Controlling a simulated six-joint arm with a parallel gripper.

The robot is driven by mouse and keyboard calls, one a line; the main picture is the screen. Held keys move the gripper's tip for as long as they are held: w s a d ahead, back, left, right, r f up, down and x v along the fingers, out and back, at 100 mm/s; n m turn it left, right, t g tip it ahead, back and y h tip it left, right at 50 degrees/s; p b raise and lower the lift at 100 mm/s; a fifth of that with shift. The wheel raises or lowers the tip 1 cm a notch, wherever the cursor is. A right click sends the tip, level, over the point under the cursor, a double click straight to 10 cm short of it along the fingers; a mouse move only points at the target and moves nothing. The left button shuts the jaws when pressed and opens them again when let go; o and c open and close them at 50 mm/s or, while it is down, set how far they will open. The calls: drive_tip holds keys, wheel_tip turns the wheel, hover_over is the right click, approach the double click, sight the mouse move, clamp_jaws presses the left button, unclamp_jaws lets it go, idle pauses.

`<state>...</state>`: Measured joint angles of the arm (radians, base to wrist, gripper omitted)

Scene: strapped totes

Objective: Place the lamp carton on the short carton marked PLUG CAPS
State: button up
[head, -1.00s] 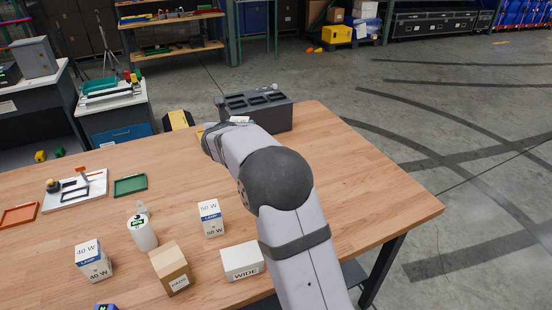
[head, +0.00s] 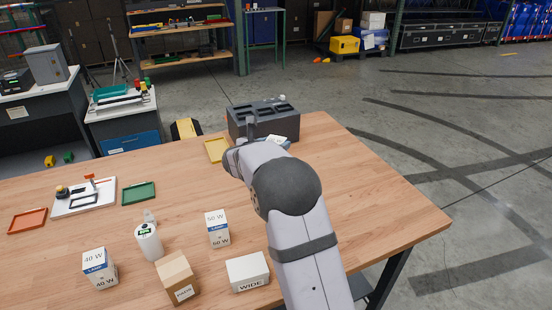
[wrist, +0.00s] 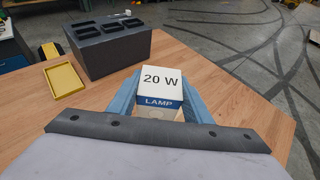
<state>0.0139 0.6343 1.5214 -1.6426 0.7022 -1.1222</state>
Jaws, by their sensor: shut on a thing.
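A white lamp carton with a blue band, marked 20 W LAMP (wrist: 160,84), is between the blue fingers of my gripper (wrist: 160,98) in the wrist view. My gripper is shut on it. In the head view my gripper (head: 277,141) is mostly behind my arm, near the dark grey box, with a little of the carton's pale top showing. I cannot tell the carton's height above the table. I can read no PLUG CAPS label. A tan carton (head: 176,272) at the front has a label too small to read, and a low white carton (head: 248,270) beside it reads WIDE.
A dark grey box with recesses (head: 262,119) and a yellow tray (head: 217,149) lie by my gripper. Cartons marked 40 W (head: 99,268) and 60 W (head: 217,229) and a white bottle (head: 148,241) stand nearer. The table's right side is clear.

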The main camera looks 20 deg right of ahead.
drive_tip(key=shift+f, duration=2.3)
drive_tip(key=shift+f, duration=0.25)
drive_tip(key=o, duration=1.1)
drive_tip(key=shift+r, duration=0.1)
drive_tip(key=shift+a+r, duration=0.1)
drive_tip(key=shift+r, duration=0.05)
drive_tip(key=b+v, duration=0.3)
drive_tip(key=v, duration=0.9)
